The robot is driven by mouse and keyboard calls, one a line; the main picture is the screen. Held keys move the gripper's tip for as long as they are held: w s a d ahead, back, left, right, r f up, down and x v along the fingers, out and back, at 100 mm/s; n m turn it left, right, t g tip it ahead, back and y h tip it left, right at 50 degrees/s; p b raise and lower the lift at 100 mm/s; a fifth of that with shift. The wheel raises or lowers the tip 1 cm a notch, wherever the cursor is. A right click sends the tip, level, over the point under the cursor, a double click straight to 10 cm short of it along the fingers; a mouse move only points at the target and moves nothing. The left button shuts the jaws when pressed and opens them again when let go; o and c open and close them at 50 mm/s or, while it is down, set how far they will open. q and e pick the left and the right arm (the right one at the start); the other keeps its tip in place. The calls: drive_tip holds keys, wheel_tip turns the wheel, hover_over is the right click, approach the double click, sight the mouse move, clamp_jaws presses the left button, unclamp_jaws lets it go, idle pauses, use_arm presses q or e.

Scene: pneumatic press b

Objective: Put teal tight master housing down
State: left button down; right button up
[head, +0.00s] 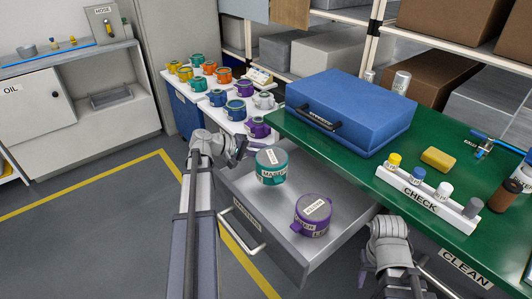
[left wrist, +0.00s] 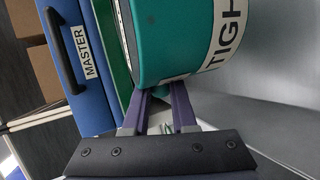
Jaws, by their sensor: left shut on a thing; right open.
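The teal tight master housing (head: 271,168), a round part with white labels, is at the back left of the open grey drawer (head: 335,250). My left gripper (head: 248,150) is shut on it from its left side. In the left wrist view the housing (left wrist: 195,35) fills the upper middle, its label partly reading "TIGH", with the purple fingers (left wrist: 165,112) at its lower edge. I cannot tell whether its base touches the drawer floor. A purple housing (head: 311,216) sits in the drawer to the front right. My right gripper (head: 385,265) is open and empty, right of the drawer.
A blue master case (head: 345,110) lies on the green bench (head: 430,145) above the drawer. A white CHECK rack (head: 420,193) holds several small items. Several coloured housings stand on white tables (head: 205,93) behind. Bare drawer floor shows around the purple housing.

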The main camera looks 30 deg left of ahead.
use_arm(q)
drive_tip(key=shift+f+b, duration=0.45)
drive_tip(key=shift+f, duration=0.1)
drive_tip(key=c, duration=0.7)
unclamp_jaws()
drive_tip(key=shift+r+p, duration=0.3)
drive_tip(key=shift+s+a+r+p, duration=0.4)
drive_tip(key=shift+a+r+p, duration=0.05)
drive_tip(key=shift+r+p, duration=0.35)
drive_tip(key=shift+p+v, duration=1.8)
drive_tip(key=shift+v, duration=3.5)
